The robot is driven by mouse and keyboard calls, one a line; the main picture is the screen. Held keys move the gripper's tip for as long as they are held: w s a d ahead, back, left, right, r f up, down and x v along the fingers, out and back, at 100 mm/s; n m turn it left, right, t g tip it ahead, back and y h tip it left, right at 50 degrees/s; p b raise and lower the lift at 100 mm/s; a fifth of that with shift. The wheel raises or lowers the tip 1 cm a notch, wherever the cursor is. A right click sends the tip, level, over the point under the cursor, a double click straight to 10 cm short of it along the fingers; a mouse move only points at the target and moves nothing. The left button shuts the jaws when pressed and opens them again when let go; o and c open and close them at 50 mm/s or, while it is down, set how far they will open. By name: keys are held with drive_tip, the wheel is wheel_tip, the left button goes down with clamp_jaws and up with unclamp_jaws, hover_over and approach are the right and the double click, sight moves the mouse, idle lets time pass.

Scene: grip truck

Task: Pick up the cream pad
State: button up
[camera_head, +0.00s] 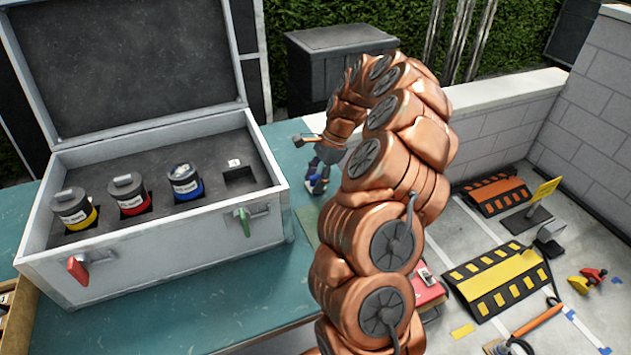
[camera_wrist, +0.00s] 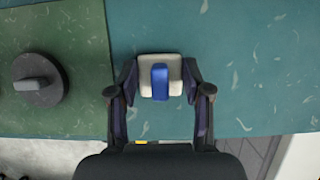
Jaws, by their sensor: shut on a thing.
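The cream pad (camera_wrist: 147,76), a rounded square block with a blue strip or grip on top, is in the wrist view. My gripper (camera_wrist: 161,84) has one finger on each side of it and is shut on it. Teal table surface (camera_wrist: 255,60) shows beneath; I cannot tell whether the pad touches it. In the head view my gripper (camera_head: 318,178) is small, beyond my copper arm and right of the case. The pad is hard to make out there.
A grey open case (camera_head: 160,262) stands left on the table with yellow, red and blue canisters and an empty slot. A dark round weight (camera_wrist: 38,92) lies on a green mat (camera_wrist: 80,20). Striped ramps (camera_head: 500,283) lie on the ground at right.

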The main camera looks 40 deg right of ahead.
sight(312, 177)
drive_tip(key=shift+d+r+b, duration=0.1)
drive_tip(key=shift+r+b, duration=0.55)
drive_tip(key=shift+r, duration=1.05)
drive_tip(key=s+a+b, duration=0.1)
drive_tip(key=s+a, duration=0.1)
drive_tip(key=s, duration=0.2)
drive_tip(key=s+a+r+b, duration=0.1)
drive_tip(key=s+a, duration=0.2)
drive_tip(key=s, duration=0.2)
drive_tip(key=s+a+b, duration=0.1)
drive_tip(key=s+a, duration=0.2)
drive_tip(key=s, duration=0.2)
drive_tip(key=shift+r+b, duration=0.2)
drive_tip(key=shift+b, duration=0.1)
